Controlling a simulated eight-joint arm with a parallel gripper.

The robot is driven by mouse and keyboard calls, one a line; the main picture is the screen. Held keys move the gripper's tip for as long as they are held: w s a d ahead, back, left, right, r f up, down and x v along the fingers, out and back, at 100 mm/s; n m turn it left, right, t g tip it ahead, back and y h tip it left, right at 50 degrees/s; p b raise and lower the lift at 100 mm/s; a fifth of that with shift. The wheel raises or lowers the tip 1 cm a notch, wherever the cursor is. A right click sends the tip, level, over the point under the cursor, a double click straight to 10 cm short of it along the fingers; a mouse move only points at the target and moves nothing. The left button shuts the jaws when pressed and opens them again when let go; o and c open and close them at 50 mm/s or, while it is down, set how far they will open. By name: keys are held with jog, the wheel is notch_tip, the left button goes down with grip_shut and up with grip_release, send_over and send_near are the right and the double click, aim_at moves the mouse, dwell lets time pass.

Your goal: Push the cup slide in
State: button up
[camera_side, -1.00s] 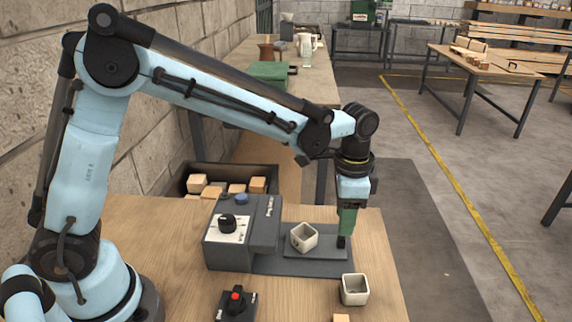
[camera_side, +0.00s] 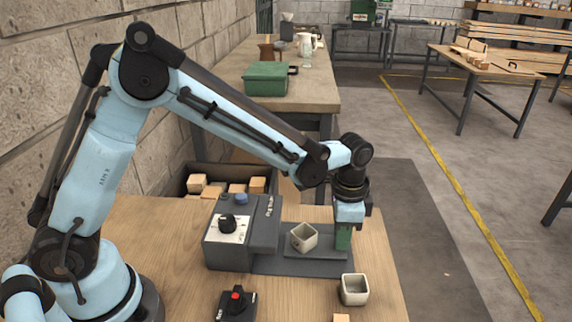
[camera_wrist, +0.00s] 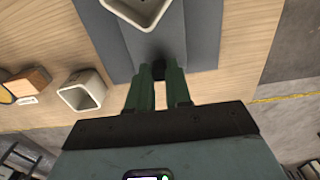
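The cup slide (camera_side: 290,254) is a dark flat plate sticking out to the right of a grey machine block (camera_side: 264,224). A whitish square cup (camera_side: 304,237) sits tilted on it; part of it shows at the top of the wrist view (camera_wrist: 145,6). My gripper (camera_side: 343,246) points down at the slide's right end. In the side view the fingers hide the knob.
A second square cup (camera_side: 354,290) stands on the wooden table in front of the slide. A control box with a red button (camera_side: 236,303) lies front left. A dark bin (camera_side: 182,180) of wooden blocks stands behind the machine. The table right of the slide is clear.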

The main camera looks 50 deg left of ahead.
aim_at(303, 231)
grip_shut()
jog(key=s+a, duration=0.5)
jog(key=shift+s+a, duration=0.35)
jog(key=o, duration=0.7)
grip_release()
jog(key=shift+c, duration=0.2)
jog(key=shift+o, duration=0.4)
